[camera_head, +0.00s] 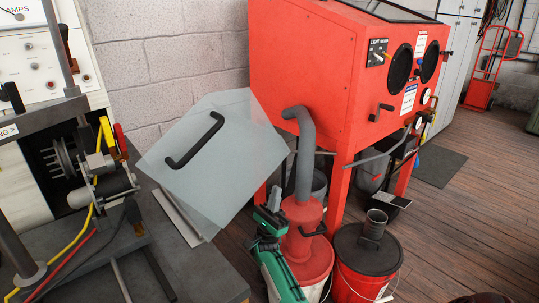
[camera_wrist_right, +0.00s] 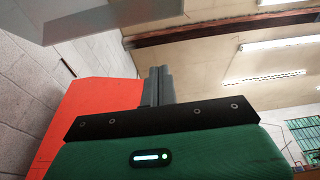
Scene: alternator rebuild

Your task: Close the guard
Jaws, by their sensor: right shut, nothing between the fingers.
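The guard is a clear, greyish panel (camera_head: 215,140) with a black bar handle (camera_head: 195,140). In the head view it stands swung out and tilted to the right of the test bench, away from the alternator (camera_head: 75,160), which is uncovered. My right gripper (camera_head: 274,197) is shut and empty, fingers pointing up, to the right of and below the guard, apart from the handle. In the right wrist view the shut fingers (camera_wrist_right: 159,75) point at the ceiling, and a grey translucent panel (camera_wrist_right: 110,18), likely the guard, crosses the top left. My left gripper is not in view.
A red blast cabinet (camera_head: 310,70) stands behind, with a grey hose (camera_head: 304,150) and a red dust collector (camera_head: 305,235) close to my right arm. A red bucket (camera_head: 365,270) stands to the right. Yellow and red cables lie on the bench (camera_head: 190,255).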

